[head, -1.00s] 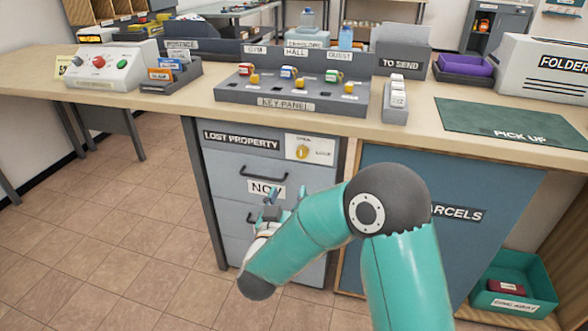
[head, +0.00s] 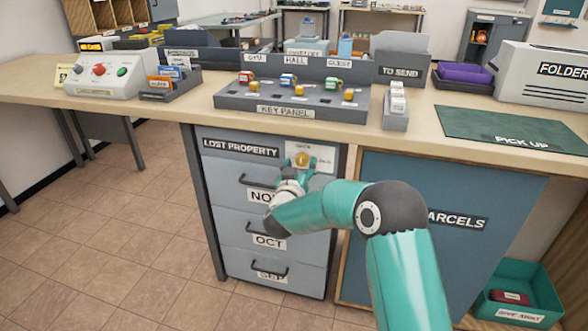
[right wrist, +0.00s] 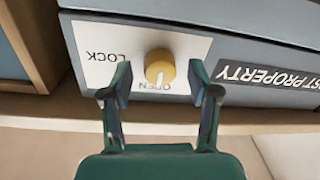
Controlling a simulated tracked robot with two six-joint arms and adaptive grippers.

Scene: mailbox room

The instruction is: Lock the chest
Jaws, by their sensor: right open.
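The chest (head: 228,224) is a grey drawer unit under the desk, labelled LOST PROPERTY, with its drawers closed. Its yellow round lock knob (head: 302,159) sits on a white plate at the top right of the front. In the right wrist view the knob (right wrist: 159,66) shows upside down, with LOCK and OPEN printed on the plate (right wrist: 95,55); its mark points toward OPEN. My right gripper (head: 296,172) is at the plate, just below the knob in the head view. In the right wrist view its fingers (right wrist: 158,82) are open on either side of the knob, with gaps showing. My left gripper is not in view.
The desk (head: 430,128) juts above the chest and carries a key panel (head: 290,99) with several keys. A blue parcels panel (head: 400,180) stands right of the chest. A green bin (head: 545,290) is on the floor at the right. Floor at the left is clear.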

